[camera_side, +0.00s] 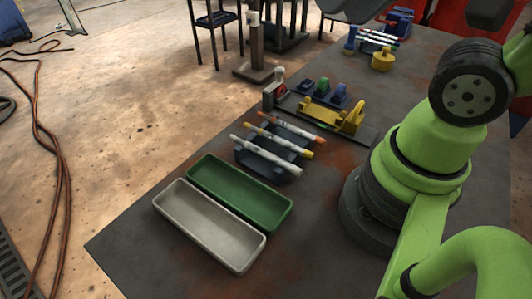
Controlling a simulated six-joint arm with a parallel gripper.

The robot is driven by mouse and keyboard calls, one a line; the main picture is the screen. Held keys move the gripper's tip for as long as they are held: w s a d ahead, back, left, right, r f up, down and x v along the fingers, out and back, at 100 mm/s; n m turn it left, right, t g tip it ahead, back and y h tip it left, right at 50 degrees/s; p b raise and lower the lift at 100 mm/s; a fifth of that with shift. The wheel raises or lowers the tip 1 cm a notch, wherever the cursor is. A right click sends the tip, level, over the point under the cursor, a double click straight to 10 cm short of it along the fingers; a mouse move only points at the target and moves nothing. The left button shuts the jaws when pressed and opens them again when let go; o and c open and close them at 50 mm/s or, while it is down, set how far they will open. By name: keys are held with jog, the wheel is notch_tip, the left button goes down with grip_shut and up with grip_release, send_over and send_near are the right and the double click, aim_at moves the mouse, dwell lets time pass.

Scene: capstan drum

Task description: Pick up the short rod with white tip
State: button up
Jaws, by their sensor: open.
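Three pale rods lie side by side across a dark blue rack (262,172) in the middle of the table. The nearest rod (264,155) has a white end at its right. The rod behind it (280,141) has a yellow end, and the farthest of the three (290,127) has an orange end. More thin rods (377,37) with coloured ends lie on a second rack at the far end of the table. They are too small to judge their tips or lengths well. My gripper is not clearly visible in this view.
A grey tray (158,203) and a green tray (287,216) stand empty in front of the near rack. Behind it is a yellow fixture (352,120) with small blue and green blocks. A yellow weight-like piece (382,62) stands farther back. The table's front left is clear.

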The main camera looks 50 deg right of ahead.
jog(key=shift+c, duration=0.5)
jog(key=shift+w, duration=0.1)
jog(key=n+g+h, duration=0.2)
jog(key=n+g, duration=0.2)
jog(key=g, duration=0.3)
send_over(264, 151)
notch_tip(264, 151, down, 18)
jog(key=f, duration=0.4)
jog(key=shift+s+d+f, duration=0.15)
jog(key=shift+s, duration=0.05)
jog(key=shift+w+a+f, duration=0.1)
jog(key=shift+f, duration=1.3)
jog(key=shift+w+a+f, duration=0.1)
jog(key=shift+f, duration=1.25)
grip_shut()
